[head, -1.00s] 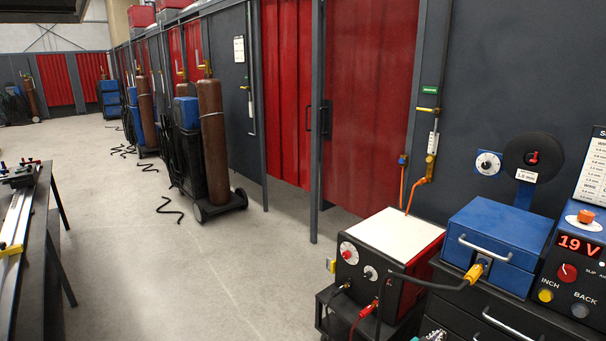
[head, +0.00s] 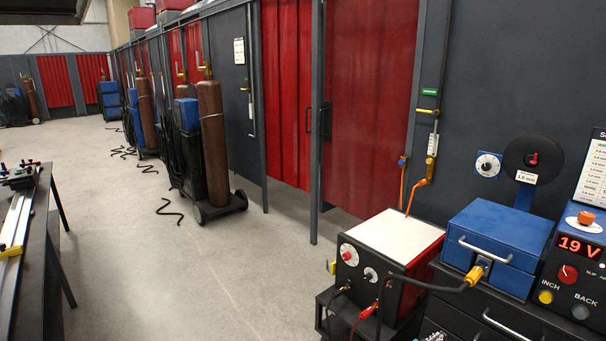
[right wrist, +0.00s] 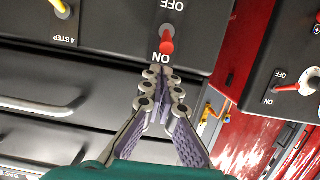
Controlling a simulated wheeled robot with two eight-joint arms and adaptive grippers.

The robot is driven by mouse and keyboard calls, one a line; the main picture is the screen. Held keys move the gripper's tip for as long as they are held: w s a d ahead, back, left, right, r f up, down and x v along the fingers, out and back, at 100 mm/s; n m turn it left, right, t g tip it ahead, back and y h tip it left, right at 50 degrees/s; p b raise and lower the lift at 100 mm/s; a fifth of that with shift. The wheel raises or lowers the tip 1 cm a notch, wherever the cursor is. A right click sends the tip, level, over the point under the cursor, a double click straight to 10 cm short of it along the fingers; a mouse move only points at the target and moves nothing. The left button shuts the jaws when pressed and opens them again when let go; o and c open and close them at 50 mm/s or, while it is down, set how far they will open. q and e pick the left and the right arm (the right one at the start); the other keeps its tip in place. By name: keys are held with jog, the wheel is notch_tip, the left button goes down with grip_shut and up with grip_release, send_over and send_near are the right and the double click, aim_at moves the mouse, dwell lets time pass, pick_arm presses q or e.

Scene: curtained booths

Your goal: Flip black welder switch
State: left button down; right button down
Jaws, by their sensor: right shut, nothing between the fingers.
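A red-tipped toggle switch (right wrist: 167,44) sits on a black panel (right wrist: 118,28) in the right wrist view, between upside-down OFF and ON labels. Its red lever points down in the picture, towards ON. My right gripper (right wrist: 161,72) is shut and empty, its fingertips just below the switch by the ON label; I cannot tell whether they touch it. In the head view only a bit of the right gripper (head: 434,336) shows at the bottom edge, and this switch is not visible there. My left gripper is in neither view.
A second switch (right wrist: 308,86) with ON and OFF labels is on another panel at the right. A yellow-tipped switch (right wrist: 60,8) marked 4 STEP is at upper left. A red and black machine (head: 388,262) and a blue box (head: 500,235) stand close by.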

jog(key=v, duration=0.7)
jog(key=shift+f, duration=0.25)
jog(key=shift+r, duration=0.1)
jog(key=s+a+r+n+g+y, duration=0.1)
jog(key=s+a+r+n+y, duration=0.3)
jog(key=r, duration=0.7)
jog(key=s+a+r+g+y, duration=0.1)
jog(key=s+a+r, duration=0.45)
jog(key=r, duration=0.55)
jog(key=s+a+r+n+y, duration=0.1)
jog(key=s+a+n+y, duration=0.1)
jog(key=s+a, duration=0.3)
jog(key=s+a+r+n+y, duration=0.1)
jog(key=s+a, duration=0.4)
jog(key=s, duration=0.7)
jog(key=s+a+r+n+y, duration=0.1)
jog(key=s+a+n+y, duration=0.2)
jog(key=s, duration=0.6)
jog(key=shift+s+a+g+y, duration=0.3)
jog(key=shift+a+g, duration=0.1)
jog(key=shift+a, duration=0.55)
